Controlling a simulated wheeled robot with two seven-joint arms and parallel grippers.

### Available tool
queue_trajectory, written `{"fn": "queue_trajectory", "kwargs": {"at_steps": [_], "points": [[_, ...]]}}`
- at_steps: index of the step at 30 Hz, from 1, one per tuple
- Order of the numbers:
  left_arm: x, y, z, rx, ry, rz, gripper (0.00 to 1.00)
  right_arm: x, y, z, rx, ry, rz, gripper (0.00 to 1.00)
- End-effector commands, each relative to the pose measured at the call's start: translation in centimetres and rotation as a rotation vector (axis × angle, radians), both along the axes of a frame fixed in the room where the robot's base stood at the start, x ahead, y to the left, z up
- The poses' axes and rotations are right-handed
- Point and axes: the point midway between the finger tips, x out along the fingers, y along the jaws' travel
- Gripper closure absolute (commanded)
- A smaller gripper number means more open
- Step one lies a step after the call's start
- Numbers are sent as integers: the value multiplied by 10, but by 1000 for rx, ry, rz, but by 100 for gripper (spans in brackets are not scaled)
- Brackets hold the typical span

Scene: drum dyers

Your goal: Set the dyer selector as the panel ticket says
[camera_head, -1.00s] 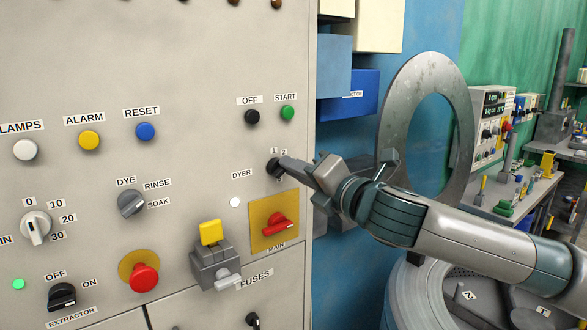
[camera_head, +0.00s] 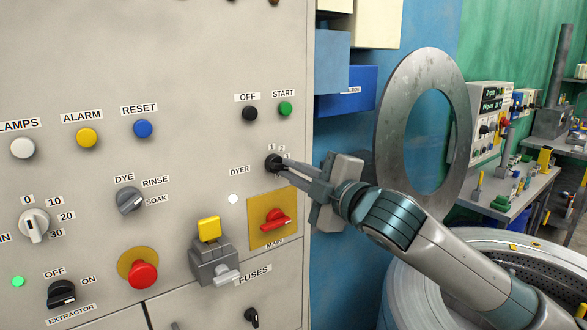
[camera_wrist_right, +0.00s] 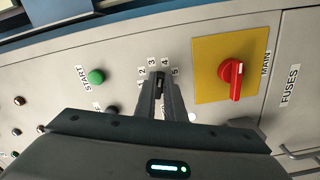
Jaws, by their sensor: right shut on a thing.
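The dyer selector (camera_head: 273,162) is a small black knob on the grey panel, right of the DYER label (camera_head: 239,170). In the head view the numbers 1 and 2 show above it. In the right wrist view the selector (camera_wrist_right: 160,77) has numbers around it, several of them readable. My right gripper (camera_head: 283,166) reaches in from the right, and its fingers are shut on the selector knob. The fingers (camera_wrist_right: 160,92) cover much of the knob, so its exact pointer setting is hard to tell. I see no panel ticket that I can read. My left gripper is not in view.
The red MAIN switch (camera_head: 275,219) on a yellow plate sits just below the selector. The black OFF (camera_head: 250,114) and green START (camera_head: 286,109) buttons sit above. A yellow-and-grey fuse lever (camera_head: 210,249) juts out at lower left. A round drum door (camera_head: 423,125) stands open at right.

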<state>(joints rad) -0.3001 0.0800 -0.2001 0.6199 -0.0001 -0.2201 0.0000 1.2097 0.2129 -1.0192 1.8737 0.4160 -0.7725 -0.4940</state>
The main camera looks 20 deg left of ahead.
Motion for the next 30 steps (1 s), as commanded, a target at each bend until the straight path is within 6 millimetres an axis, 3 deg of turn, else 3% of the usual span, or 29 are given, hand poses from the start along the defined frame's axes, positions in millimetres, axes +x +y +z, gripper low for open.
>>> {"fn": "queue_trajectory", "kwargs": {"at_steps": [9, 25, 28, 30], "points": [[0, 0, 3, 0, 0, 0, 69, 0, 0, -3, 101, 132, -2, 100], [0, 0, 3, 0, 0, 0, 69, -1, 1, -4, 121, 159, -1, 100], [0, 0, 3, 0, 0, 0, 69, -1, 1, -4, 120, 158, -1, 72], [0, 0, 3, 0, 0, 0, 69, -1, 1, -4, 121, 158, -1, 72]]}}
